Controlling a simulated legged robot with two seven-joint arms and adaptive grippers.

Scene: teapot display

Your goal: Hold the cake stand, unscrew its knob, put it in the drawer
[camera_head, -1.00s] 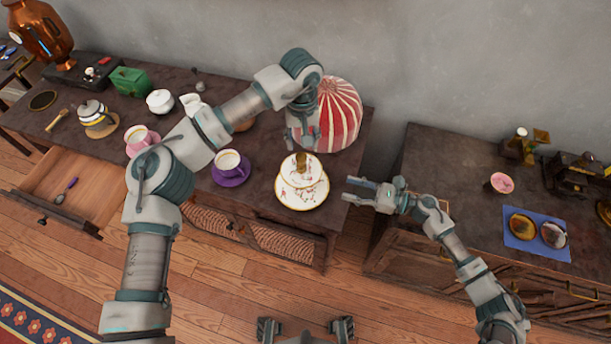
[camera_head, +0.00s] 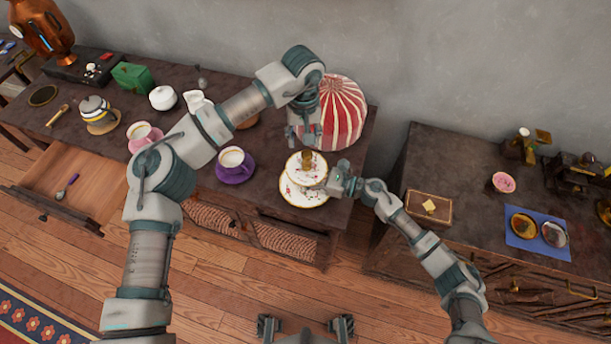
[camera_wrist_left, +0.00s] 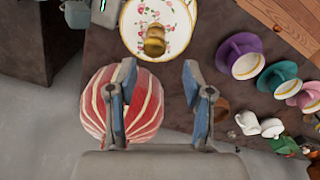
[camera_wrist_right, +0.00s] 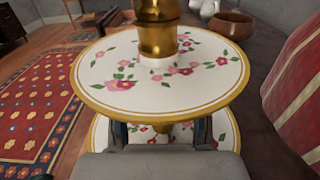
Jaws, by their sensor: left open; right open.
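The cake stand (camera_head: 300,194) is a two-tier white floral stand with gold rims, upright near the table's right front edge. Its gold knob (camera_head: 307,158) stands on top and also shows in the left wrist view (camera_wrist_left: 155,40). My right gripper (camera_head: 336,181) is open at the stand's right side. In the right wrist view its fingers (camera_wrist_right: 162,135) reach under the upper plate (camera_wrist_right: 160,85), one on each side of the central post; contact is unclear. My left gripper (camera_head: 304,136) is open and empty behind the knob, apart from it. The drawer (camera_head: 68,185) is pulled open, holding a spoon (camera_head: 67,187).
A red-and-white striped dome (camera_head: 340,115) stands close behind the stand. A purple cup (camera_head: 234,166) sits left of it, with a pink cup (camera_head: 143,136) and a teapot (camera_head: 97,112) farther left. A small box (camera_head: 428,207) lies on the right-hand cabinet.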

